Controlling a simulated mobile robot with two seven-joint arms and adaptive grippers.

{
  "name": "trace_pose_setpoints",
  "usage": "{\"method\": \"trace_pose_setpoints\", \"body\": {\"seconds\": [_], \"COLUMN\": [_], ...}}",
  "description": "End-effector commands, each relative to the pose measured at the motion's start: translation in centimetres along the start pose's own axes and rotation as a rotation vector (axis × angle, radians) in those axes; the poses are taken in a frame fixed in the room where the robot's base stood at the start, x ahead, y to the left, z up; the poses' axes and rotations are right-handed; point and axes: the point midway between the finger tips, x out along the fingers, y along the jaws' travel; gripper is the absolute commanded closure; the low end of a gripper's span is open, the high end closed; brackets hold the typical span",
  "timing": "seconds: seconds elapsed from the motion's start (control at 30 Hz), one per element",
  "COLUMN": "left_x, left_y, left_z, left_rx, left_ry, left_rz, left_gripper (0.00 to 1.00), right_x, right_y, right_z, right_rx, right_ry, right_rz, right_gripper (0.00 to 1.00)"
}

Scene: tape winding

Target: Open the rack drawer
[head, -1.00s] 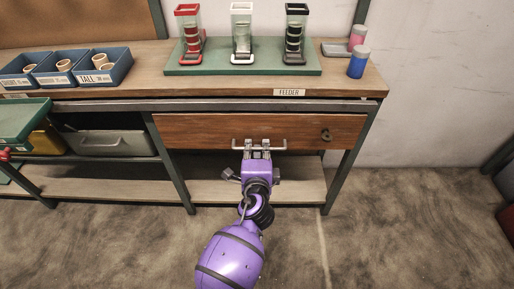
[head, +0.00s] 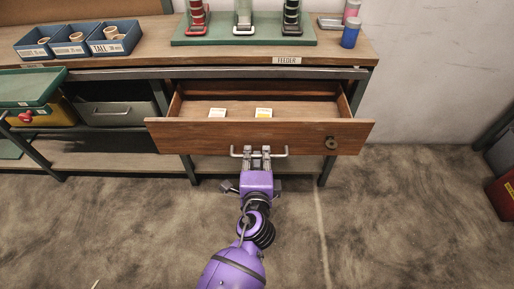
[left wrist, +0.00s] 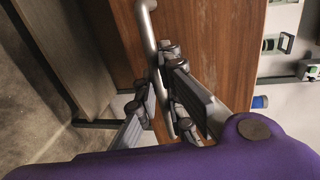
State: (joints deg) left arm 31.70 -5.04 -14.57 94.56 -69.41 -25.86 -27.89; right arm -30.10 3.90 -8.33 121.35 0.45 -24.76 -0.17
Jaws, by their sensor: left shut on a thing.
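The wooden rack drawer (head: 290,136) stands pulled out from under the bench in the head view. Its inside shows, with two small light cards (head: 263,113) lying in it. A metal bar handle (head: 279,154) runs along its front. My left gripper (head: 257,155) is shut on this handle, near its middle. In the left wrist view the fingers (left wrist: 168,92) close around the handle bar (left wrist: 149,28) against the brown drawer front. My right gripper is in neither view.
The bench top (head: 150,55) carries blue bins (head: 110,45) of rolls and a green board (head: 250,38) with three stands. A blue-bodied bottle (head: 350,36) stands at the right. A grey bin (head: 115,112) sits on the shelf left of the drawer. Floor in front is clear.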

Motion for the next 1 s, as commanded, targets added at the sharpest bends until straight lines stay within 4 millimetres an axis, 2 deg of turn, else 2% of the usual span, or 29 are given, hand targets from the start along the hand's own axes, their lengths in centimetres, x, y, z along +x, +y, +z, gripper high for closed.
{"method": "trace_pose_setpoints", "body": {"seconds": [0.37, 0.4, 0.47, 0.77, 0.87, 1.0], "left_x": [-0.2, -0.2, -0.2, -0.3, -0.8, -3.0], "left_y": [0.1, 0.1, 0.1, 0.1, 0.1, 0.2], "left_z": [0.0, 0.0, 0.0, 0.0, 0.0, 0.1], "left_rx": [0.001, 0.001, 0.001, 0.000, 0.000, -0.001], "left_ry": [-0.001, -0.001, -0.001, 0.000, 0.000, -0.001], "left_rz": [0.000, 0.000, 0.000, 0.000, 0.001, 0.002], "left_gripper": [1.00, 0.91, 0.83, 0.83, 0.83, 0.83], "right_x": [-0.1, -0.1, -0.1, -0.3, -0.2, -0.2], "right_y": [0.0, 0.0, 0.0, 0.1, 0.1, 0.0], "right_z": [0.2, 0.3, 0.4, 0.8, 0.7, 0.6], "right_rx": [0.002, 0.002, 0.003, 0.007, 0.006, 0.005], "right_ry": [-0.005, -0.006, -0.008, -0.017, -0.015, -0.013], "right_rz": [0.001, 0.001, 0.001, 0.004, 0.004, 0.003], "right_gripper": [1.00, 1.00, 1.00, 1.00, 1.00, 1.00]}}
